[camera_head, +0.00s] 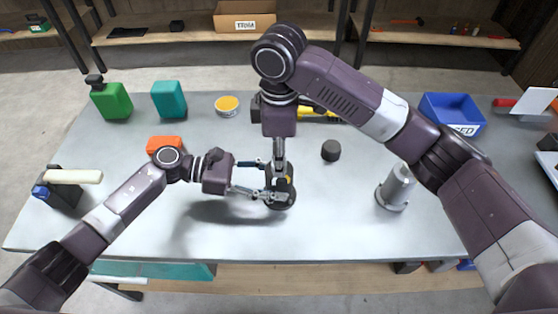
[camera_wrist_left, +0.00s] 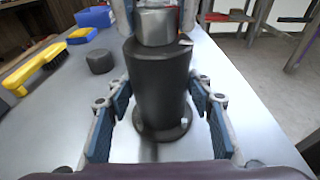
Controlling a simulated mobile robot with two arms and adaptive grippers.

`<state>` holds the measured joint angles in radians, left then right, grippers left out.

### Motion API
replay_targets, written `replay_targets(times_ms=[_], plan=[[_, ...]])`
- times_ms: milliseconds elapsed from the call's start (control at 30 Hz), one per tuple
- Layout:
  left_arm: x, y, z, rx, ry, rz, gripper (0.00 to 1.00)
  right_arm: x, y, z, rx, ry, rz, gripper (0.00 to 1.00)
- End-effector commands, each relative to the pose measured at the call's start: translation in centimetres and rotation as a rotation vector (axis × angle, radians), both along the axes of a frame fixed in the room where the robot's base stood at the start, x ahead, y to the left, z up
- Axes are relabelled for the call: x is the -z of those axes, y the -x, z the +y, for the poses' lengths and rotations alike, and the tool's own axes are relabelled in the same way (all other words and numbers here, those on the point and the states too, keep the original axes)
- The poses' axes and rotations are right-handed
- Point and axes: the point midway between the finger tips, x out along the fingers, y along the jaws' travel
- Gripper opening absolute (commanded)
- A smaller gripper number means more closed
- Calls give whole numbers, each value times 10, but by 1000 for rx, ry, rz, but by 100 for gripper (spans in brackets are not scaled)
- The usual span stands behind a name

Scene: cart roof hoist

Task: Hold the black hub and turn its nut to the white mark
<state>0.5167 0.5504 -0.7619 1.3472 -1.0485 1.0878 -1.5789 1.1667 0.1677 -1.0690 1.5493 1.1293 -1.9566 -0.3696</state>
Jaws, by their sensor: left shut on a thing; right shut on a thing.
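The black hub (camera_head: 284,200) stands upright on its round flange on the grey table; it fills the middle of the left wrist view (camera_wrist_left: 162,85). My left gripper (camera_head: 268,193) is shut on the hub from the left, a blue-padded finger on each side of it. A grey metal nut (camera_wrist_left: 157,27) sits on top of the hub. My right gripper (camera_head: 279,172) points down from above and is shut on the nut, hiding it in the head view. A small pale mark (camera_wrist_left: 186,42) shows at the hub's top rim, right of the nut.
A black puck (camera_head: 331,151) and a grey flanged cylinder (camera_head: 396,186) stand to the right. An orange box (camera_head: 165,144) lies behind my left arm. The front middle is clear.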

Motion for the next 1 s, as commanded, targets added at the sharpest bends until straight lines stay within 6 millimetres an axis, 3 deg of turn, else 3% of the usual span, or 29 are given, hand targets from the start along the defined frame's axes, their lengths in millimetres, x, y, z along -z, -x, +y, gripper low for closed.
replay_targets(times_ms=[233, 467, 867, 900, 1000], plan=[[1, 0, 0, 1, -1, 1, 25, 0, 0, 0, 14, 0, 0, 8], [1, 0, 0, 1, -1, 1, 25, 1, 0, 0, 187, 0, 1, 8], [1, 0, 0, 1, -1, 0, 25, 1, 0, 0, 276, 1, 2, 8], [0, 0, 0, 1, -1, 0, 25, 1, 0, 0, 290, 1, 1, 30], [1, 0, 0, 1, -1, 0, 25, 1, 0, 0, 286, 1, 0, 41]])
